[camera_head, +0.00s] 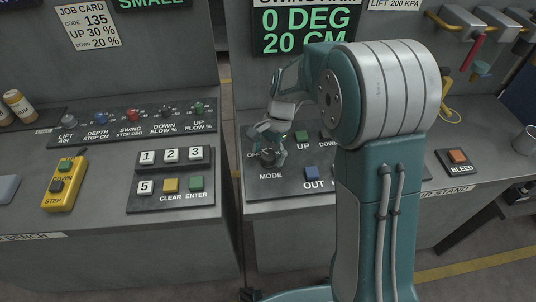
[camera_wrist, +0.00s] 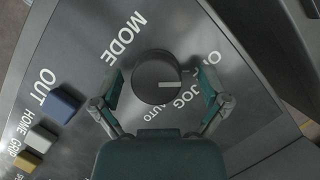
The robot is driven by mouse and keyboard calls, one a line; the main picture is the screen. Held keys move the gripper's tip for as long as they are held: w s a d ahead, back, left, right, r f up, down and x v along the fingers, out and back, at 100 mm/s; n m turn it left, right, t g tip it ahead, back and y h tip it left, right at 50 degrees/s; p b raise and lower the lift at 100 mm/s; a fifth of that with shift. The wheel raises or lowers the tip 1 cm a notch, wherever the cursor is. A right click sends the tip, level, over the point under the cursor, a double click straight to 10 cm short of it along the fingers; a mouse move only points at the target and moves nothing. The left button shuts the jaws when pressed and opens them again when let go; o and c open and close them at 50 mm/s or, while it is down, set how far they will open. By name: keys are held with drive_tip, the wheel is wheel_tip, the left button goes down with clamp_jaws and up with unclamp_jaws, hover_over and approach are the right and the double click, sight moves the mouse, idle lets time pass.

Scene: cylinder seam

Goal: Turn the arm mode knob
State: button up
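The arm mode knob (camera_wrist: 150,72) is a round dark knob on a grey panel. "MODE" is printed on one side and "OFF", "JOG", "AUTO" on the other. Its white mark points right in the wrist view, toward the JOG lettering. In the head view the knob (camera_head: 267,158) sits at the panel's left end, partly hidden by my gripper (camera_head: 270,147). In the wrist view my gripper (camera_wrist: 161,80) is open, with one finger on each side of the knob. Gaps show between the fingers and the knob.
Left are a keypad (camera_head: 150,194) and a row of small knobs (camera_head: 133,115). A BLEED button (camera_head: 457,156) is at right. My arm hides part of the panel.

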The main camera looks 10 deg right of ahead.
drive_tip(key=v, duration=1.2)
drive_tip(key=shift+s+a, duration=0.1)
